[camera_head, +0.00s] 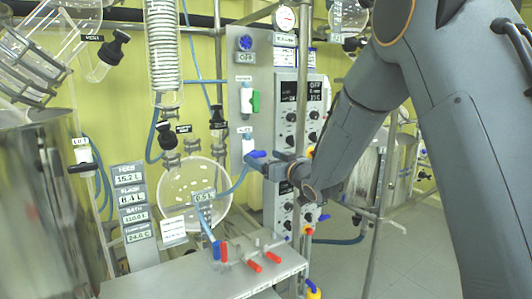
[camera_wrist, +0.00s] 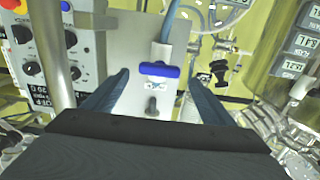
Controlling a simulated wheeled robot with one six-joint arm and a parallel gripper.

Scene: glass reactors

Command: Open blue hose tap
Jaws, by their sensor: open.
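The blue tap handle (camera_head: 256,154) is on the lower white tap of the grey upright panel (camera_head: 245,75), with a blue hose running down from it. In the wrist view, the blue handle (camera_wrist: 160,70) lies crosswise between my two fingers, and the hose (camera_wrist: 168,25) leads away from it. My gripper (camera_head: 262,164) is right at this tap in the head view and partly hides it. In the wrist view, my gripper (camera_wrist: 155,92) has its fingers apart on both sides of the handle, with visible gaps. Nothing is held.
A tap with a green handle (camera_head: 255,101) is just above on the same panel. A control box with knobs (camera_head: 290,115) stands close to the right. A metal table (camera_head: 200,280) with red levers (camera_head: 271,257) is below. A glass vessel (camera_head: 195,190) hangs to the left.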

